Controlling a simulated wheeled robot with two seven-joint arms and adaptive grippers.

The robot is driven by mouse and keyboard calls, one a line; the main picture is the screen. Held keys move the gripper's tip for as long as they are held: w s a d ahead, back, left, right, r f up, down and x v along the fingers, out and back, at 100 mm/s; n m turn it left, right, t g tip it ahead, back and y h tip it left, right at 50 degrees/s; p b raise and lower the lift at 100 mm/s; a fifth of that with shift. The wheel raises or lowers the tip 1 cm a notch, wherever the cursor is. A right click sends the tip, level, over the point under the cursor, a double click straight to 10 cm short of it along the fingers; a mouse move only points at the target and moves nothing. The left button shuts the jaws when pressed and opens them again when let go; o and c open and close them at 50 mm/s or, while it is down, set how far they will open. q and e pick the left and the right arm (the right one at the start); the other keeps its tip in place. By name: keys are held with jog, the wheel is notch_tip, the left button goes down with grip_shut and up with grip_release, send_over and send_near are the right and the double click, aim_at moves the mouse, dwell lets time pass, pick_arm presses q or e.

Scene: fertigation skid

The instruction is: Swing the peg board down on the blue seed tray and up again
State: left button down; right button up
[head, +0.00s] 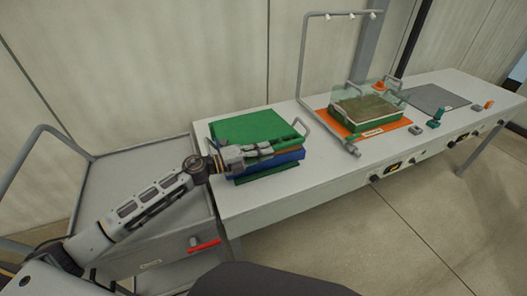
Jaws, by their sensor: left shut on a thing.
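The green peg board (243,126) lies tilted low over the blue seed tray (289,157) on the near left part of the white bench. The tray shows as a blue edge under the board, and most of it is hidden. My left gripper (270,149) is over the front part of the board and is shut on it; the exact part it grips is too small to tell. A grey looped handle (318,132) stands at the board's right side. My right gripper is not in view.
The white bench (350,166) runs to the right. A green tray with brown fill (366,108) sits on an orange base (338,117) under a clear cover and a grey pipe frame (303,60). A grey trolley (122,190) stands at the left.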

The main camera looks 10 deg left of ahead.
pick_arm(q)
jog(key=c, duration=1.6)
grip_release()
jog(key=shift+o, duration=0.6)
jog(key=shift+a, duration=0.1)
jog(key=shift+s, duration=0.1)
jog(key=shift+f+v, duration=0.2)
jog(key=shift+v, duration=5.7)
jog(key=shift+r, duration=0.2)
